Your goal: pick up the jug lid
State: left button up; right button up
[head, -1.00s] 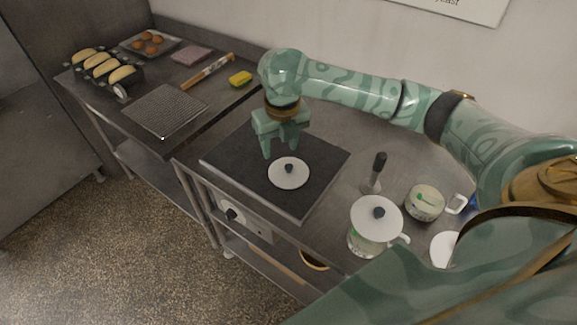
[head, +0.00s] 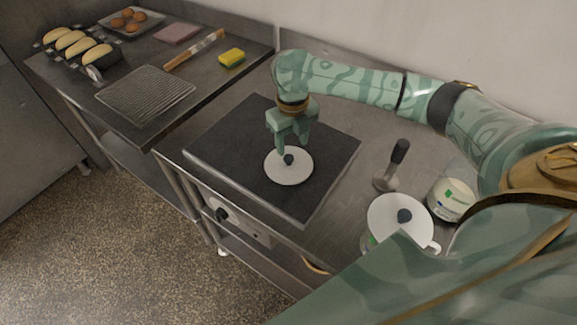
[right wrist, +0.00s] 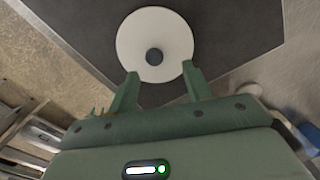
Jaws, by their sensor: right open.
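A round white lid with a dark knob (head: 276,173) lies flat on a black slab; it also shows in the right wrist view (right wrist: 132,40). My right gripper (head: 293,150) is open and empty, pointing down just above and behind the lid's knob. In the right wrist view its fingertips (right wrist: 160,71) overlap the near rim of the lid, with the knob just beyond and between them. Contact with the lid cannot be told. A second white lid with a dark knob (head: 386,219) sits on a glass jug (head: 368,241), partly hidden by my arm. My left gripper is out of view.
The black slab (head: 225,142) is otherwise bare. A dark-handled tool (head: 398,153) and a labelled tub (head: 451,199) stand right of it.

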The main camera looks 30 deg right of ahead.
aim_at(289, 156)
jog(key=shift+a+f, duration=0.1)
jog(key=shift+f, duration=0.2)
jog(key=f, duration=0.1)
jog(key=f+b, duration=0.1)
jog(key=f, duration=0.1)
jog(key=f+b, duration=0.1)
jog(key=shift+w+a+f, duration=0.25)
jog(key=shift+f, duration=0.1)
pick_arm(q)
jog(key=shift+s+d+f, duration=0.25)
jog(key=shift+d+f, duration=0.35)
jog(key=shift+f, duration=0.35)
pick_arm(e)
jog(key=shift+r, duration=0.1)
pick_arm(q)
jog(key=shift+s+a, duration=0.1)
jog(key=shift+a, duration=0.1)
pick_arm(e)
grip_shut()
jog(key=shift+r, duration=0.1)
